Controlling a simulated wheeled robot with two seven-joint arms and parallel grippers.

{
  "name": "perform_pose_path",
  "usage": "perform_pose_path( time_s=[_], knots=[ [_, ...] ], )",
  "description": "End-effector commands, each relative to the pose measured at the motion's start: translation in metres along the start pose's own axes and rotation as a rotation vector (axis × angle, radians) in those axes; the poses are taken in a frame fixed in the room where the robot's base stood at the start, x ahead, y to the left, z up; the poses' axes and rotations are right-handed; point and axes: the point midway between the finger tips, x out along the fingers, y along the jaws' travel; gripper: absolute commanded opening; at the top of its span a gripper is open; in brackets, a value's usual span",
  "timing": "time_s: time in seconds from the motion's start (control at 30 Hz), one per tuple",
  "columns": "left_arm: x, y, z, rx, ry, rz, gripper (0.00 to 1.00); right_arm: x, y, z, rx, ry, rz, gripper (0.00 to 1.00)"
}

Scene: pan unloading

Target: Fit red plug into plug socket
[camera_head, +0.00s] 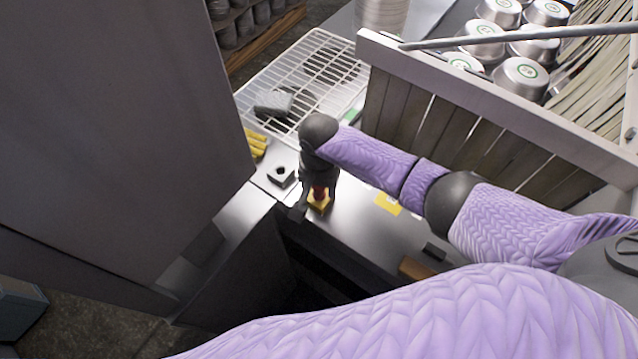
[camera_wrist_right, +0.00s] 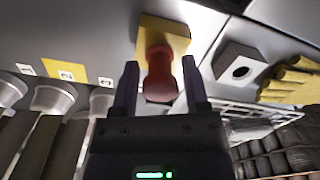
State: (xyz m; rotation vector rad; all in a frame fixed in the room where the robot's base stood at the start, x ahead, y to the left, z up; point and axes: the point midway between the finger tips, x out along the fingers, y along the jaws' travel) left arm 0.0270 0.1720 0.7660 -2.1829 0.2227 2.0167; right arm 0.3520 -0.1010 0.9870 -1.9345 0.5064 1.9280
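The red plug (camera_head: 319,191) stands upright on a yellow base (camera_head: 320,204) on the steel counter. It also shows in the right wrist view (camera_wrist_right: 159,76) with its yellow base (camera_wrist_right: 165,38). My right gripper (camera_head: 318,186) points down over the plug. In the wrist view its two fingers (camera_wrist_right: 161,88) are open, one on each side of the plug, with a gap on both sides. The plug socket, a grey block with a dark round hole (camera_head: 281,177), sits left of the plug; it also shows in the wrist view (camera_wrist_right: 238,67). My left gripper is not in view.
Yellow pieces (camera_head: 256,143) lie behind the socket. A white wire rack (camera_head: 310,66) with a dark item stands further back. A large grey panel (camera_head: 110,120) stands at left, close to the counter.

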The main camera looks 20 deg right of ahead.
Motion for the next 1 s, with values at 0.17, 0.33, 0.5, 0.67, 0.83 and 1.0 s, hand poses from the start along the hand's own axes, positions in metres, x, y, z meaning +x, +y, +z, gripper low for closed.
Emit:
perform_pose_path(
  time_s=[0.17,0.33,0.5,0.67,0.83,1.0],
  knots=[
    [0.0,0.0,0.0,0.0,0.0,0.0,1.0,0.0,0.0,0.0,0.0,0.0,0.0,0.83],
    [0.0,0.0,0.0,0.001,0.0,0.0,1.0,0.0,0.0,0.0,0.0,0.0,0.001,0.83],
    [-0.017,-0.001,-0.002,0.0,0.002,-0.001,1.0,-0.037,-0.001,0.0,-0.001,0.002,-0.003,0.83],
    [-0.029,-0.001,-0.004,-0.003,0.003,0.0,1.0,-0.076,0.0,-0.001,-0.001,0.002,-0.002,0.83],
    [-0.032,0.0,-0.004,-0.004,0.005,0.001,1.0,-0.098,0.0,0.0,0.0,0.0,0.0,0.83],
    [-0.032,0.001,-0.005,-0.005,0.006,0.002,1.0,-0.099,0.0,0.0,0.0,0.0,0.0,0.83]
  ],
)
